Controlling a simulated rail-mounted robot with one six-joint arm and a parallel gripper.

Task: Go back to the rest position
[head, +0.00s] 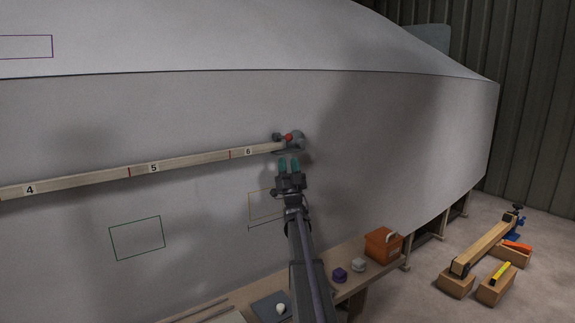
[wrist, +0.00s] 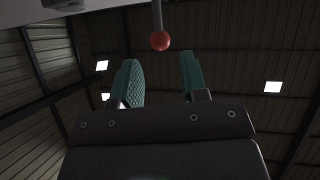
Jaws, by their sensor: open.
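My gripper (head: 289,165) is raised in front of the large grey hull (head: 400,150) in the head view. Its teal jaws are apart with nothing between them, and it points up just below the right end of the numbered batten (head: 200,157). A clamp with a red ball (head: 289,137) sits at that end of the batten, against the hull, above the jaws. In the wrist view the jaws (wrist: 158,85) stand open, and the red ball (wrist: 160,41) on a thin rod shows beyond their tips, apart from them.
Below the hull is a bench (head: 338,294) with an orange box (head: 382,244), a purple item (head: 339,274) and a pale item (head: 359,265). On the floor at right, a timber beam (head: 482,248) rests on wooden blocks. Coloured outlines mark the hull.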

